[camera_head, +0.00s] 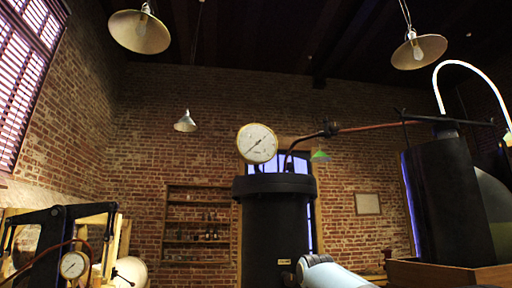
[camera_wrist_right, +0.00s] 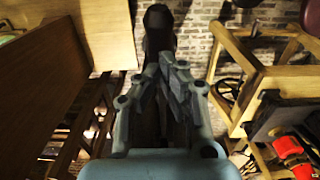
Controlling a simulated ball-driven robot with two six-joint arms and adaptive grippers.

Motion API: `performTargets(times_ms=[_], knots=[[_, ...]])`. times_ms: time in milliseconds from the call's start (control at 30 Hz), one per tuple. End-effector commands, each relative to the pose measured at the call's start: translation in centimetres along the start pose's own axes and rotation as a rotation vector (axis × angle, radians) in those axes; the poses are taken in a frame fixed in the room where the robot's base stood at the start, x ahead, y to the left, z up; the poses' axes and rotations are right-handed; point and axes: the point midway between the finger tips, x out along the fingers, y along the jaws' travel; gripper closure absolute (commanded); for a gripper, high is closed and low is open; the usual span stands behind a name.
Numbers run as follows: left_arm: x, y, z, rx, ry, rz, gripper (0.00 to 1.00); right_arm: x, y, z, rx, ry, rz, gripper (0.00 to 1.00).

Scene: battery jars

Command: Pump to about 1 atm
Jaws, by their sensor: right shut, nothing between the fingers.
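A round white pressure gauge (camera_head: 257,143) stands above a tall black cylinder (camera_head: 275,225) in the middle of the head view. Its needle is too small to read surely. A copper pipe (camera_head: 375,126) runs right from the gauge's fitting. A second white gauge (camera_head: 74,265) sits at lower left by a black lever mechanism (camera_head: 62,218). My right gripper (camera_wrist_right: 172,72) is shut and empty in the wrist view. A dark rounded piece (camera_wrist_right: 158,28) shows just beyond its fingertips; I cannot tell whether they touch. My left gripper is out of view.
A large dark vessel (camera_head: 447,200) rises from a wooden box rim (camera_head: 450,270) at right. In the wrist view, wooden panels (camera_wrist_right: 45,75) lie left, and a wooden frame (camera_wrist_right: 235,75) with a red object (camera_wrist_right: 290,150) stands right. Wall shelves (camera_head: 197,222) are behind.

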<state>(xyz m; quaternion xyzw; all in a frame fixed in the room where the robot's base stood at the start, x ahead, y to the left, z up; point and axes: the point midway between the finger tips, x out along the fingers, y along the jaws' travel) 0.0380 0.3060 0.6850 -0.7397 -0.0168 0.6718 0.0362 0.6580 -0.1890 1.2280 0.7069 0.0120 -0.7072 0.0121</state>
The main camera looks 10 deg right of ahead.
Motion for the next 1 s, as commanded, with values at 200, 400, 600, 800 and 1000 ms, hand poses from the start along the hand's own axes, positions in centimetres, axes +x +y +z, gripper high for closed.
performTargets(times_ms=[200, 400, 600, 800, 1000], knots=[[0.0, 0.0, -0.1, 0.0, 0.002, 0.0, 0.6, 0.0, 0.0, 0.0, 0.0, 0.0, 0.0, 1.0], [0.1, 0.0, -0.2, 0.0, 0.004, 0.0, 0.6, 0.1, 0.0, 0.0, 0.0, 0.0, 0.0, 1.0], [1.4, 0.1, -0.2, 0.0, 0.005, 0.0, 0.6, 2.7, 0.0, 0.1, 0.0, -0.002, 0.0, 1.0], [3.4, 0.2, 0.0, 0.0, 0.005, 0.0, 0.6, 6.1, 0.0, 0.0, 0.0, -0.001, 0.0, 1.0], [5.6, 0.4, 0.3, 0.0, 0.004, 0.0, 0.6, 9.4, 0.0, 0.0, 0.0, -0.001, 0.0, 1.0]])
